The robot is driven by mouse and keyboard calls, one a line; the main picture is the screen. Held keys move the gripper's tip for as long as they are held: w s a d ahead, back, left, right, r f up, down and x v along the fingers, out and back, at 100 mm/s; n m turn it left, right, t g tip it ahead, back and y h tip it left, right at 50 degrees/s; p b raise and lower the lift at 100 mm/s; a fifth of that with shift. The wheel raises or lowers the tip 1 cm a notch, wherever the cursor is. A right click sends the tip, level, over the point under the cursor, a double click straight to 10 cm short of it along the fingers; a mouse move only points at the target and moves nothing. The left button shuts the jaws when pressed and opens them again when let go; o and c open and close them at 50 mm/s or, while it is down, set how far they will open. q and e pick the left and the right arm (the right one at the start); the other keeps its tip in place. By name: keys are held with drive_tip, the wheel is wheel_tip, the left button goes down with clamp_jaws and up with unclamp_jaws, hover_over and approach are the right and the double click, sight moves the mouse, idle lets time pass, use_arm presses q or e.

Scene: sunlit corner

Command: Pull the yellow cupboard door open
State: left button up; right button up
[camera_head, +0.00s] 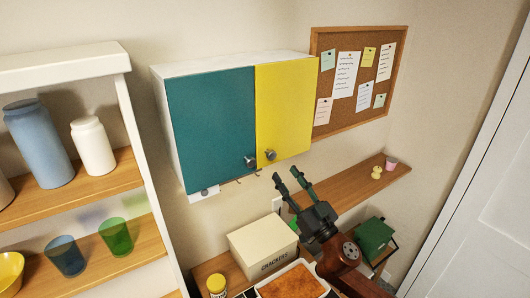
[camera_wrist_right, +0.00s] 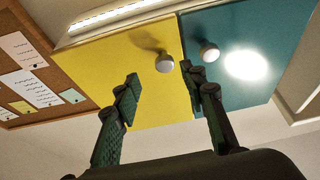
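The yellow cupboard door (camera_head: 287,108) is the right door of a white wall cupboard, flush beside the teal door (camera_head: 210,128). It looks shut. Its round grey knob (camera_head: 270,155) is near its lower left corner; the teal door's knob (camera_head: 250,161) is close by. My right gripper (camera_head: 288,182) is open and empty, below and a little right of the yellow door's knob, pointing up. In the right wrist view the yellow door (camera_wrist_right: 140,75) and its knob (camera_wrist_right: 165,63) show beyond the spread fingers (camera_wrist_right: 163,87), apart from them. My left gripper is not in view.
A cork board (camera_head: 358,80) hangs right of the cupboard. Below are a wooden shelf (camera_head: 345,194), a cracker box (camera_head: 262,248) and a yellow-lidded jar (camera_head: 217,284). A shelf unit with jars and cups (camera_head: 128,170) stands left. The space before the doors is free.

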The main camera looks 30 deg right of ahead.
sight(273, 157)
drive_tip(key=w+r, duration=0.1)
drive_tip(key=w+r+p, duration=0.1)
drive_tip(key=shift+a+r, duration=0.3)
drive_tip(key=x, duration=0.2)
drive_tip(key=p+x, duration=0.1)
drive_tip(key=shift+f, duration=0.25)
drive_tip(key=shift+x, duration=0.85)
drive_tip(key=shift+w+f+p, duration=0.1)
drive_tip(key=shift+w+p, duration=0.05)
drive_tip(key=shift+p, duration=0.15)
drive_tip(key=c, duration=0.6)
clamp_jaws()
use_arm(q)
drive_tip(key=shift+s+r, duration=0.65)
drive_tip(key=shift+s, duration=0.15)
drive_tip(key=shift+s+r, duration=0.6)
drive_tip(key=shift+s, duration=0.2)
